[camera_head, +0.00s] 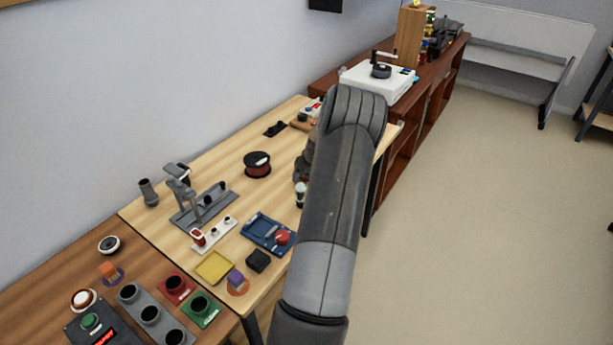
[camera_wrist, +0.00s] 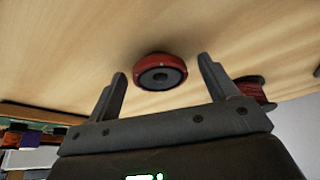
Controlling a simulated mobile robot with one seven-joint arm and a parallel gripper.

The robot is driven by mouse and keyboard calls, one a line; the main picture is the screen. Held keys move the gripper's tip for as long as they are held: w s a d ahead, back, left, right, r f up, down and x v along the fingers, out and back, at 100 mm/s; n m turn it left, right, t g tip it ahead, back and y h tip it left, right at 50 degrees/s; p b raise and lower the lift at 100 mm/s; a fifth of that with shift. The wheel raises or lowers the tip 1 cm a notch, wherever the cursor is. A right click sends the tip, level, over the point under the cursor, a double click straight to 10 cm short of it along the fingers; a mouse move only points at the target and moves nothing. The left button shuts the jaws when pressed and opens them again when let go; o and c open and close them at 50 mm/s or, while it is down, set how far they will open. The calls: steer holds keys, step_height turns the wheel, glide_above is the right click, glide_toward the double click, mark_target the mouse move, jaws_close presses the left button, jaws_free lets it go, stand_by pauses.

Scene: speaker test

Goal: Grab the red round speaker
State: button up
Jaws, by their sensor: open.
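The red round speaker (camera_wrist: 160,64) shows in the wrist view as a low red disc with a dark cone face. It rests on the light wooden table (camera_wrist: 60,50). My gripper (camera_wrist: 162,70) is open and empty, with one finger to each side of the speaker in the picture. The speaker looks a little beyond the fingertips, and I see no contact. In the head view my arm covers the area of the gripper, and I cannot make out the speaker there.
A dark spool with red winding (camera_head: 257,164) stands on the table and shows right of the gripper in the wrist view (camera_wrist: 254,88). A grey stand (camera_head: 203,204), blue tray (camera_head: 262,231) and yellow tray (camera_head: 214,268) lie nearer. A white device (camera_head: 372,84) stands behind.

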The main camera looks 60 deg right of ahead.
steer(key=c, duration=1.1)
steer(key=shift+c, duration=0.2)
